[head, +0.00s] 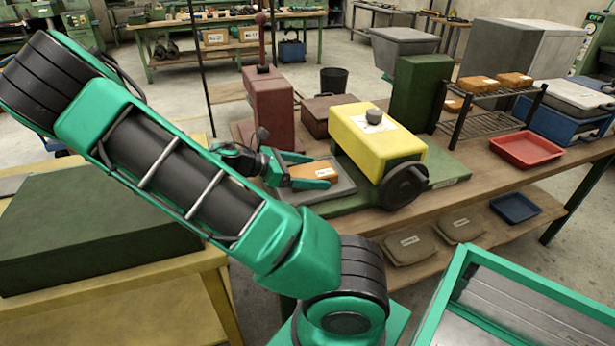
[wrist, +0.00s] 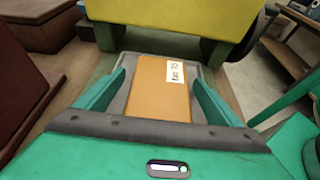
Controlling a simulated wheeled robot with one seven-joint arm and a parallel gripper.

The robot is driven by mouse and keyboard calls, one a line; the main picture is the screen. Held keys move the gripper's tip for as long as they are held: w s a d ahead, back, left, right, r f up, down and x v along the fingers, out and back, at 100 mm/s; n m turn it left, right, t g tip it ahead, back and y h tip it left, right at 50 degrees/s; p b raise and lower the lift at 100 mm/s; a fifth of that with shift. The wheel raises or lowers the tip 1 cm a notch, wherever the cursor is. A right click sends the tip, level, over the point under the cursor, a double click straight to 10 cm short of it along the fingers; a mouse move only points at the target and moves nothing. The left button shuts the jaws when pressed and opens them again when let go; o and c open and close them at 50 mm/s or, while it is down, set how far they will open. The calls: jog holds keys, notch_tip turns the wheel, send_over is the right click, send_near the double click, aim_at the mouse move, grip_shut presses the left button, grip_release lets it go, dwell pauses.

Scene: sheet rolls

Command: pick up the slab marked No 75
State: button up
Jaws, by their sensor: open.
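An orange-brown slab (head: 300,173) with a white label lies on a grey tray (head: 340,190) beside the yellow machine. My gripper (head: 320,171) is open, with one green finger on each side of the slab. In the wrist view my gripper (wrist: 155,88) shows narrow gaps to the slab on both sides. Whether the fingers reach below its top face is unclear.
The yellow machine (head: 366,140) with a dark handwheel (head: 404,186) stands just past the tray. Similar labelled slabs (head: 478,84) lie on a wire rack at the right. A red tray (head: 527,150) sits near it. Brownish pads (head: 408,245) lie on the lower shelf. A maroon press (head: 267,105) stands behind.

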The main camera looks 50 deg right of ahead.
jog(key=c, duration=1.3)
jog(key=shift+c, duration=0.8)
jog(key=shift+r, duration=0.15)
